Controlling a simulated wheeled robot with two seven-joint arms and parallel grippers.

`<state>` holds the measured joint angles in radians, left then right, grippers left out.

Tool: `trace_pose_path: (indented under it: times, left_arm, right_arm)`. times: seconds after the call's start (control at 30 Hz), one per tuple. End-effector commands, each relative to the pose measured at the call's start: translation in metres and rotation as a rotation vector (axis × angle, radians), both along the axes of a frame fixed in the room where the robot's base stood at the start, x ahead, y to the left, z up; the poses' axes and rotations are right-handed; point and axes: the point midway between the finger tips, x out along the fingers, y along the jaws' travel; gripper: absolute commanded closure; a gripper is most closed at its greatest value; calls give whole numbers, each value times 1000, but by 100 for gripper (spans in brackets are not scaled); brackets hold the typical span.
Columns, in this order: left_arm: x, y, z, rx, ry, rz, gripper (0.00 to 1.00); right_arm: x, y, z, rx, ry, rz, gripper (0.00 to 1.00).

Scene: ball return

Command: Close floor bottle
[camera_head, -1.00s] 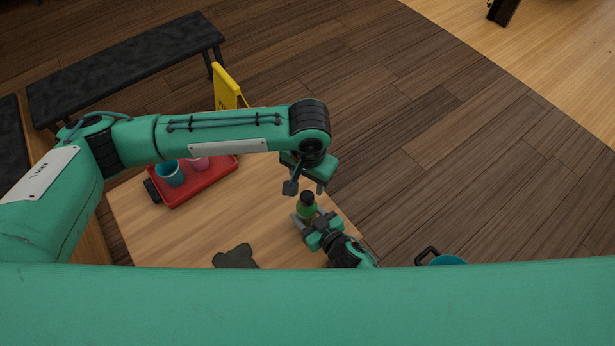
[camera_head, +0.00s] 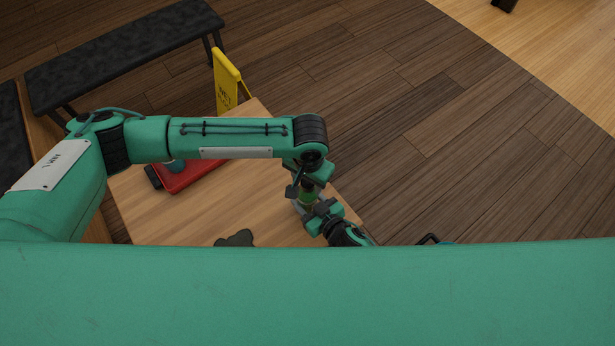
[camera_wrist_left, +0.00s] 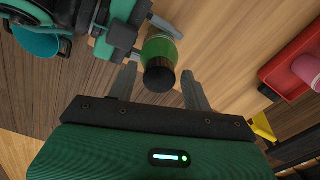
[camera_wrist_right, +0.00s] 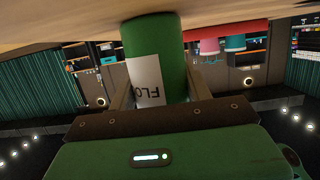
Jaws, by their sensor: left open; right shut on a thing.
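The floor bottle is green with a dark cap and a white label; it shows in the head view (camera_head: 308,198), partly covered by my grippers. In the right wrist view the bottle (camera_wrist_right: 155,60) stands between the fingers of my right gripper (camera_wrist_right: 158,95), which is shut on its body. In the left wrist view the dark cap (camera_wrist_left: 159,76) sits on top of the green bottle (camera_wrist_left: 160,47). My left gripper (camera_wrist_left: 160,88) is open, with one finger on each side of the cap and gaps between. Whether the cap is tight cannot be told.
A red tray (camera_head: 190,178) with cups stands on the wooden table (camera_head: 215,205), left of the bottle. A dark cloth-like patch (camera_head: 236,238) lies near the front. A yellow wet-floor sign (camera_head: 226,82) and a black bench (camera_head: 125,55) stand behind.

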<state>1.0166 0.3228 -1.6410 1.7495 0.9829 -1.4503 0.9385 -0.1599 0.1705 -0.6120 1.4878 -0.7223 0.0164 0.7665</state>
Motion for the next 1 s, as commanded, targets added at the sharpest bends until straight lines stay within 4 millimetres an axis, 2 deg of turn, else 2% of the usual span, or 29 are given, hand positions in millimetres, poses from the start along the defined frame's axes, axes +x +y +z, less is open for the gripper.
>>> trace_pose_path:
  times: [0.03,0.27,0.47,0.6,0.73,0.77,0.8,0.87,1.0]
  left_arm:
    - [0,0,0,0,0,0,50]
    - [0,0,0,0,0,0,95]
    - [0,0,0,0,0,-18,97]
    - [0,0,0,2,2,-113,97]
    - [0,0,0,2,2,-109,97]
    - [0,0,0,2,2,-109,64]
    - [0,0,0,2,2,-108,56]
    - [0,0,0,2,2,-108,48]
    - [0,0,0,2,2,-108,48]
  right_arm:
    - [-1,-1,-2,-3,4,-1,100]
    - [-1,-1,-2,-3,4,-1,100]
    - [-1,-1,-2,-3,4,-1,100]
    - [-1,-1,-2,-3,4,-1,100]
    - [-1,-1,-2,-3,4,-1,100]
    - [-1,-1,-2,-3,4,-1,100]
    - [-1,-1,-2,-3,4,-1,100]
    - [-1,-1,-2,-3,4,-1,100]
    - [-1,-1,-2,-3,4,-1,100]
